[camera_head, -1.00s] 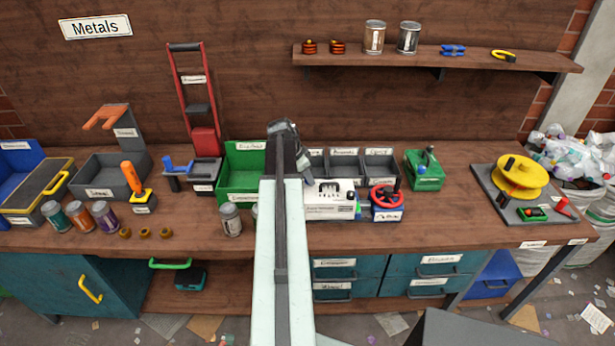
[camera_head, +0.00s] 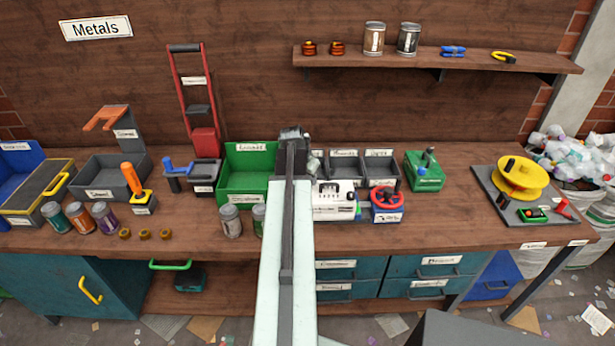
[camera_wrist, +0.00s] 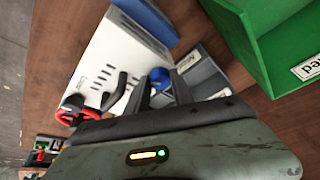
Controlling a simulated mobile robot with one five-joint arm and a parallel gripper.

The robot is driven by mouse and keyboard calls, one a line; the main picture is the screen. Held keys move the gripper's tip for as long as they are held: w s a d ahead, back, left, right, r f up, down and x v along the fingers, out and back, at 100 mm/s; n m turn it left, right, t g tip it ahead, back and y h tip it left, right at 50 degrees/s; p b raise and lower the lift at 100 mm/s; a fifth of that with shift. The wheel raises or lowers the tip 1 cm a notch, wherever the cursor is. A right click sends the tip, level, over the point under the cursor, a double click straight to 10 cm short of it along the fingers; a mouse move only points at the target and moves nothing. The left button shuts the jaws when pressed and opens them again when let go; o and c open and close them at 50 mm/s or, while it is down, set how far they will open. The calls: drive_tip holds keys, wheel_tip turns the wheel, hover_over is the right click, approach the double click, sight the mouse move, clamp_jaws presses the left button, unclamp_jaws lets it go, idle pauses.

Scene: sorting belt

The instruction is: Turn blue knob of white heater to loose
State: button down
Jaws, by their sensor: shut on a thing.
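The white heater (camera_wrist: 121,62) is in the upper left of the wrist view, with dark slots in its casing. It also shows in the head view (camera_head: 335,200), partly covered by my arm. The blue knob (camera_wrist: 159,75) is a small round knob at the heater's edge in the wrist view. My gripper (camera_wrist: 160,88) is at the knob, its dark fingers on either side and shut on it. The fingertips are partly hidden, and the knob's turn cannot be read. In the head view my arm hides the knob and fingers.
A green bin (camera_head: 246,180) stands left of my arm, and grey trays (camera_head: 345,168) lie behind the heater. A red handwheel (camera_head: 386,196) on a blue base is close to the heater's right. Metal cans (camera_head: 231,222) stand near the front edge.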

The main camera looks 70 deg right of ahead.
drive_tip(key=n+t, duration=0.2)
drive_tip(key=n, duration=0.3)
drive_tip(key=shift+s+n, duration=0.15)
drive_tip(key=shift+n, duration=0.15)
drive_tip(key=n+t, duration=0.1)
drive_tip(key=n, duration=0.1)
drive_tip(key=n+y, duration=0.1)
drive_tip(key=n, duration=0.2)
drive_tip(key=shift+s+d+t+y, duration=0.1)
drive_tip(key=shift+t+y, duration=0.2)
drive_tip(key=shift+t, duration=0.1)
drive_tip(key=n+y, duration=0.1)
drive_tip(key=n, duration=0.2)
drive_tip(key=n+t, duration=0.1)
drive_tip(key=n, duration=0.1)
drive_tip(key=shift+d+n+y, duration=0.15)
drive_tip(key=shift+n+y, duration=0.25)
drive_tip(key=n+y, duration=0.2)
drive_tip(key=n, duration=0.3)
drive_tip(key=shift+n, duration=0.3)
drive_tip(key=c, duration=1.1)
unclamp_jaws()
drive_tip(key=shift+d, duration=0.1)
